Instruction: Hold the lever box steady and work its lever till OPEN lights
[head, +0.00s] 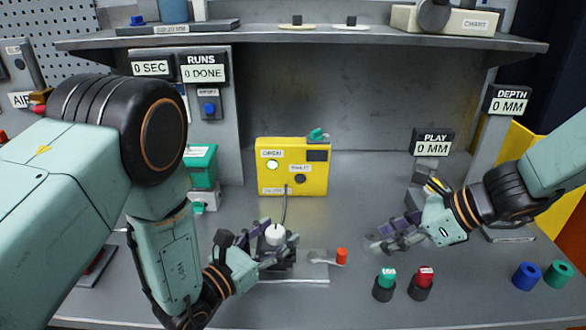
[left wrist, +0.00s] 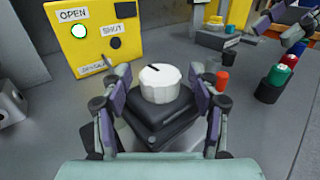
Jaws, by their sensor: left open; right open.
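The lever box is a dark block (left wrist: 158,118) with a white round cap (left wrist: 162,84) marked by a black line. It stands on the bench, and the cap also shows in the head view (head: 275,235). A pale lever with an orange knob (head: 342,256) reaches out to its right. My left gripper (head: 266,244) is open, its fingers on either side of the box; I cannot tell if they touch it. My right gripper (head: 374,245) is open and empty, right of the orange knob. On the yellow panel (head: 310,178), the OPEN lamp (head: 272,165) looks bright and the SHUT lamp (head: 300,179) dark.
A cable runs from the yellow panel toward the lever box. A shelf (head: 330,37) spans the back.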

